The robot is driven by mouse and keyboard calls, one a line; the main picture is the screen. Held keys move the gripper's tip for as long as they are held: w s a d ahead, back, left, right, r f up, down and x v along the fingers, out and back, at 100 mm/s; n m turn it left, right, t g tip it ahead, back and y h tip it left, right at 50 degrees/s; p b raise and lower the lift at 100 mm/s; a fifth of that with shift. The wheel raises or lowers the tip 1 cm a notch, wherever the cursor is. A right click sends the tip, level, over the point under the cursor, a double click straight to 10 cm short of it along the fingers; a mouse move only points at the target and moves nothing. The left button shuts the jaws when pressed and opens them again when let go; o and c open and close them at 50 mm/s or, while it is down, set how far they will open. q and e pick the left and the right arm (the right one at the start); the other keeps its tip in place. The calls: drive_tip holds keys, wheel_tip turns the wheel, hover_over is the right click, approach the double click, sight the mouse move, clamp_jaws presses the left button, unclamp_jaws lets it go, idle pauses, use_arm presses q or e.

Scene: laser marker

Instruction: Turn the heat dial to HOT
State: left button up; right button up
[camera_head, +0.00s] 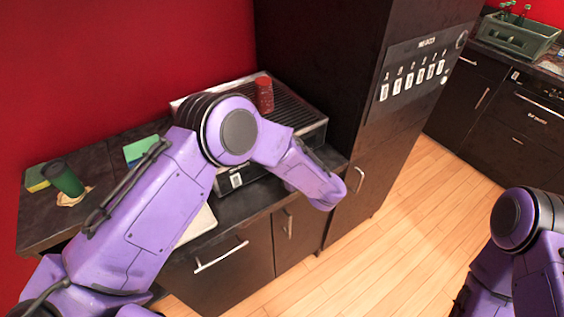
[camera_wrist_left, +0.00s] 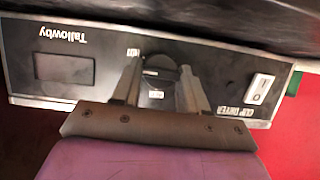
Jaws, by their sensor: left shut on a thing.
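The heat dial (camera_wrist_left: 160,72) is a round black knob on the dark front panel of the Tallowby cup dryer (camera_wrist_left: 65,68), which appears upside down in the left wrist view. A small white label beside its upper left looks like HOT; another white label sits below it, too small to read. My left gripper (camera_wrist_left: 158,84) is shut on the dial, one finger on each side. In the head view, the cup dryer (camera_head: 318,130) stands on the counter and my left arm hides the dial and gripper. My right arm shows at the lower right, its gripper out of frame.
A red cup (camera_head: 264,94) stands on the dryer's ribbed top. A dark green cup (camera_head: 64,180) and sponges (camera_head: 140,150) lie on the counter (camera_head: 110,200) at left. A tall dark cabinet (camera_head: 335,60) rises close to the dryer's right. A white switch (camera_wrist_left: 259,88) is beside the dial.

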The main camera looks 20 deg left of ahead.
use_arm(q)
drive_tip(key=shift+d+m+g+y, duration=0.1)
drive_tip(key=shift+m+g+y, duration=0.3)
drive_tip(key=shift+m, duration=0.5)
drive_tip(key=shift+w+m+g+y+b, duration=0.15)
drive_tip(key=shift+m+g+y+b, duration=0.2)
drive_tip(key=shift+m, duration=0.65)
drive_tip(key=shift+y, duration=0.25)
drive_tip(key=o, duration=1)
drive_tip(key=shift+o, duration=0.2)
